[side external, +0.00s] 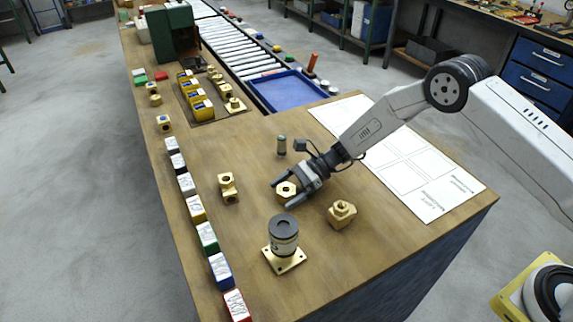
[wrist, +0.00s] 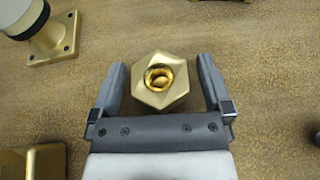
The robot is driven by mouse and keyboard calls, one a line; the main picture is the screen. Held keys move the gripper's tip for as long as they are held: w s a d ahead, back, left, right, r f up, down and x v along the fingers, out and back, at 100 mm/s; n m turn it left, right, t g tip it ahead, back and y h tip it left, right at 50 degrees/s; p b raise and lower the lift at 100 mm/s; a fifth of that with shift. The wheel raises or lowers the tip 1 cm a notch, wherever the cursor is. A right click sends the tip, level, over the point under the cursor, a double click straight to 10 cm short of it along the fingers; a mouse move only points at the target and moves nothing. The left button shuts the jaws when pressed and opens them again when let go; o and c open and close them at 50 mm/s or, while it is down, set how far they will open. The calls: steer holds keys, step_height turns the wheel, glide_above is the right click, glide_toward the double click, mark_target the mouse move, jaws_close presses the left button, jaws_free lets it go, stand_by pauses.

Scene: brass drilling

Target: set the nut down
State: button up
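The brass hex nut (side external: 286,188) is by the fingertips of my gripper (side external: 281,193) in the side view. In the wrist view the nut (wrist: 160,81) lies flat between the two fingers of my gripper (wrist: 163,75), with its round hole facing up. The fingers stand apart with a gap on each side of the nut, so my gripper is open. The nut appears to rest on the wooden bench top (side external: 230,270); its underside is hidden.
A dark-topped cylinder on a square brass flange (side external: 284,243) stands close in front. Brass fittings lie on the left (side external: 228,187) and right (side external: 341,213). A small grey cylinder (side external: 281,145) stands behind. Labelled blocks (side external: 208,238) line the left edge; a white marked sheet (side external: 430,178) lies right.

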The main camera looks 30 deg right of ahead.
steer(key=shift+r, duration=0.1)
steer(key=shift+r, duration=0.1)
steer(key=v, duration=1.2)
steer(key=shift+s, duration=0.1)
stand_by(0.5)
steer(key=shift+s+d+r+n+h, duration=0.1)
steer(key=shift+s+r+n+h, duration=0.05)
steer(key=shift+s+n+h, duration=0.3)
steer(key=s+d+r+n+t+h, duration=0.1)
steer(key=s+d+r+n+h, duration=0.1)
steer(key=s, duration=0.5)
steer(key=s+d+r+n+h, duration=0.3)
steer(key=s+n+h, duration=0.3)
steer(key=n, duration=0.3)
steer(key=s+d+r+n+t+h, duration=0.1)
steer(key=s+d+r+n+h, duration=0.1)
steer(key=s+d+n+h, duration=0.2)
steer(key=s+n, duration=0.2)
steer(key=s, duration=0.2)
steer(key=shift+s+d+r+t, duration=0.25)
steer(key=shift+s+d+t, duration=0.05)
steer(key=shift+s+d, duration=0.1)
